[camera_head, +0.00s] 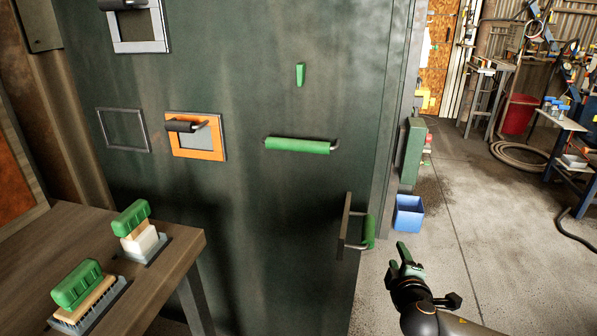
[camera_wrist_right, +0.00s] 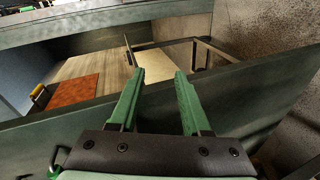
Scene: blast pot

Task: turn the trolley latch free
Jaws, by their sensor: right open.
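A tall dark green cabinet (camera_head: 230,240) fills the middle of the head view. It carries a small green tab (camera_head: 300,74), a horizontal green bar handle (camera_head: 297,145) and, low on the right, a dark plate (camera_head: 346,222) seen edge-on with a green grip (camera_head: 369,231). I cannot tell which of these is the trolley latch. My right gripper (camera_head: 398,258) is open and empty, to the right of and a little below the green grip, apart from it. Its two green fingers (camera_wrist_right: 160,75) show in the right wrist view with nothing between them. My left gripper is not in view.
A wooden bench (camera_head: 185,243) at the left bears two green-handled brushes (camera_head: 80,288) in grey holders. The cabinet also has an orange-framed hatch (camera_head: 196,136). A blue bin (camera_head: 408,214) stands on the floor behind my right gripper. Open concrete floor (camera_head: 500,250) lies to the right.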

